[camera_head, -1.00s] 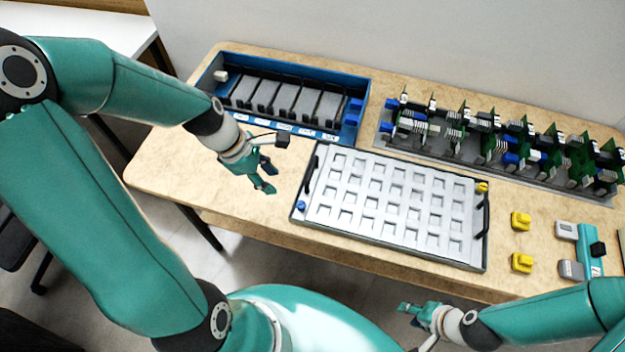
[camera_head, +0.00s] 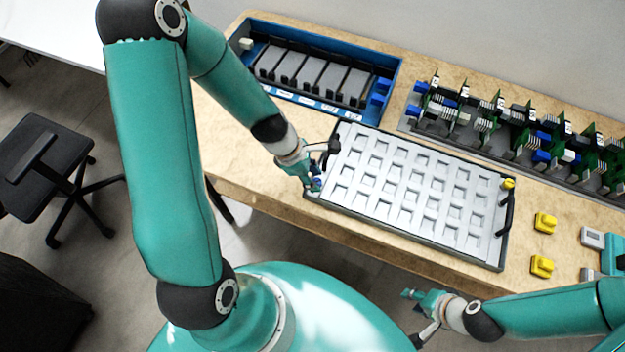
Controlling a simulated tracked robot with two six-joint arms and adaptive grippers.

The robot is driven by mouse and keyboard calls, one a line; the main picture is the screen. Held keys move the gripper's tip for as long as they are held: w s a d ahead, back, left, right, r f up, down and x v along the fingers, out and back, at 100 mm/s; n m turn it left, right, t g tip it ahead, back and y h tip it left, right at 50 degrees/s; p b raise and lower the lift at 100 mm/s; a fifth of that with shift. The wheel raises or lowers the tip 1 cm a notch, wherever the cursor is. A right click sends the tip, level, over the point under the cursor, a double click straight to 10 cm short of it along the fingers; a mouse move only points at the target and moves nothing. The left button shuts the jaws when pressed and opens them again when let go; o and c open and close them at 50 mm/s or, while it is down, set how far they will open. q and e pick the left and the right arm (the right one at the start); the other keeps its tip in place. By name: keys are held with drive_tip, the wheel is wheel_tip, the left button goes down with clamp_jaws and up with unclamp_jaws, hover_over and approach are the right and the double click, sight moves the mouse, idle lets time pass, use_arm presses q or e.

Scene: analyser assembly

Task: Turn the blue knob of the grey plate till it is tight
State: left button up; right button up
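The grey plate (camera_head: 415,192) with rows of square pockets lies on the wooden table. Its blue knob (camera_head: 317,184) is at the near left corner, mostly hidden by my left gripper. A yellow knob (camera_head: 508,183) sits at the plate's right end. My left gripper (camera_head: 314,186) is right at the blue knob, pointing down. I cannot tell whether its fingers are closed on the knob. My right gripper (camera_head: 408,296) is off the table's front edge, away from the plate. Its fingers are too small to judge.
A blue tray (camera_head: 392,72) with several grey blocks stands at the back left. A rack of green circuit boards (camera_head: 540,135) is at the back right. Two loose yellow knobs (camera_head: 545,222) lie right of the plate. A black handle (camera_head: 507,213) rises at the plate's right end.

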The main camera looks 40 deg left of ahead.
use_arm(q)
drive_tip(key=shift+w+d+f, duration=0.1)
drive_tip(key=shift+d+f, duration=0.1)
drive_tip(key=shift+f, duration=0.4)
